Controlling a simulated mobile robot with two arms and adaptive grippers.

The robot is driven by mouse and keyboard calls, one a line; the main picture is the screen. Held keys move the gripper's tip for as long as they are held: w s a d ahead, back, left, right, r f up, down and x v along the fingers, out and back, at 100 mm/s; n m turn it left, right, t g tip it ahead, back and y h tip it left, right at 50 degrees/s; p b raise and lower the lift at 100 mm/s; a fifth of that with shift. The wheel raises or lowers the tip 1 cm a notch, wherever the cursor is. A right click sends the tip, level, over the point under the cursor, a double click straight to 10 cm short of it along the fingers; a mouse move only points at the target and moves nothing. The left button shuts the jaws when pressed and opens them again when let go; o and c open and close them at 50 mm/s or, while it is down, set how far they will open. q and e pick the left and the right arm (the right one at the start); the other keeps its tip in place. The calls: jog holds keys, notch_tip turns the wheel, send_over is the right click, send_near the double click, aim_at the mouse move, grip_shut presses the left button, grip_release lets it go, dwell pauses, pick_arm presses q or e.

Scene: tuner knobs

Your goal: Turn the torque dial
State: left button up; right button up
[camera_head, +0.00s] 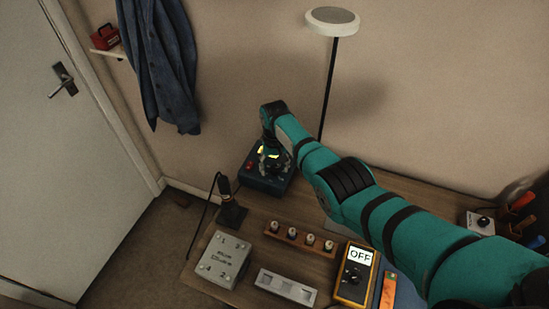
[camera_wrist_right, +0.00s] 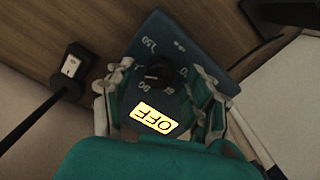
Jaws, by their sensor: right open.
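The torque dial is a black knob (camera_wrist_right: 158,74) on a dark blue box (camera_head: 254,179) at the back left of the table. Printed marks ring the knob, and a lit yellow display (camera_wrist_right: 154,118) on the box reads OFF upside down in the right wrist view. My right gripper (camera_head: 268,160) is over the box from above. In the right wrist view its fingers (camera_wrist_right: 160,88) are open, one on each side of the knob, with gaps between. In the head view the gripper hides most of the knob. My left gripper is in neither view.
A soldering iron stand (camera_head: 231,212) is left of centre on the table. A grey box (camera_head: 224,258), a wooden rack with several small pieces (camera_head: 300,242), a grey strip (camera_head: 286,286) and a yellow multimeter (camera_head: 355,274) reading OFF lie nearer. A lamp (camera_head: 332,22) stands behind.

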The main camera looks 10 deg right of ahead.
aim_at(274, 168)
notch_tip(274, 168, up, 12)
dwell(0.5)
jog(key=shift+f, duration=0.15)
